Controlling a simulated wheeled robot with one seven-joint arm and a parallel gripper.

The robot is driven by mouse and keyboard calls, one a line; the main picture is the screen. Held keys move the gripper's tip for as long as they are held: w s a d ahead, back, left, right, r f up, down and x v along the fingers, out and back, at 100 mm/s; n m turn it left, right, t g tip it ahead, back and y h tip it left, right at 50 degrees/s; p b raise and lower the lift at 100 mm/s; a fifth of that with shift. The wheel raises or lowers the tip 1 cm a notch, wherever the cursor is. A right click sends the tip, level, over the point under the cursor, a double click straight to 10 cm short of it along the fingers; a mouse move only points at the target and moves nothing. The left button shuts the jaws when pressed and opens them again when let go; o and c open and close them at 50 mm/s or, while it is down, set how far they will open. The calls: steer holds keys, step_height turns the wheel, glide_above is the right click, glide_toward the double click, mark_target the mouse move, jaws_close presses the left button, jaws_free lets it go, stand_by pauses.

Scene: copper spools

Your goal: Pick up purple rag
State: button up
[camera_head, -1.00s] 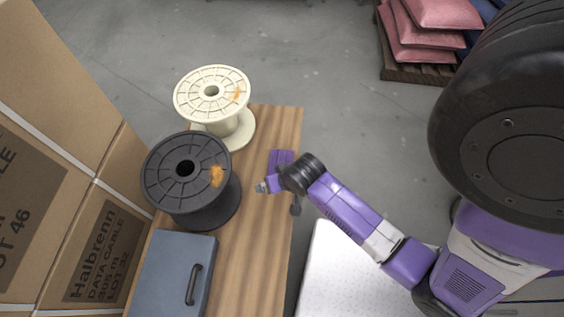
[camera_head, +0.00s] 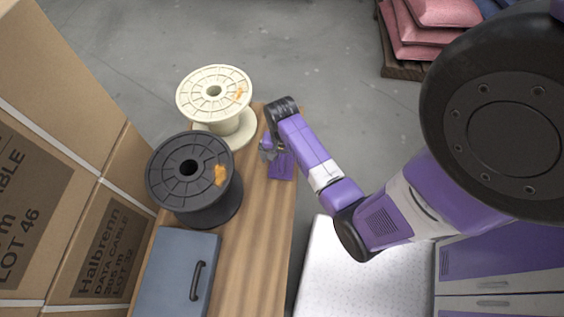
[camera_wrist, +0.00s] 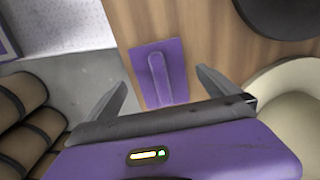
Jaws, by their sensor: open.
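The purple rag (camera_wrist: 160,72) lies on the wooden bench top with a raised fold along its middle. In the wrist view it sits ahead of and between the two fingers, near the bench edge. In the head view the rag (camera_head: 281,165) shows just below my gripper (camera_head: 268,150), which partly covers it. My gripper (camera_wrist: 162,88) is open, with nothing between its fingers. I cannot tell its exact height above the rag.
A black spool (camera_head: 195,185) and a cream spool (camera_head: 215,92) stand left of the rag on the wooden bench (camera_head: 250,235). A blue-grey box (camera_head: 175,272) with a handle is nearer. Cardboard boxes (camera_head: 60,200) line the left. Pink sacks (camera_head: 440,15) lie far right.

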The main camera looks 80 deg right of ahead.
mark_target(282, 163)
steer(key=shift+f, duration=1.45)
steer(key=shift+c, duration=0.4)
steer(key=c, duration=1.3)
steer(key=shift+r, duration=0.1)
step_height(282, 163, up, 20)
steer(key=p, duration=0.2)
steer(key=shift+p, duration=0.3)
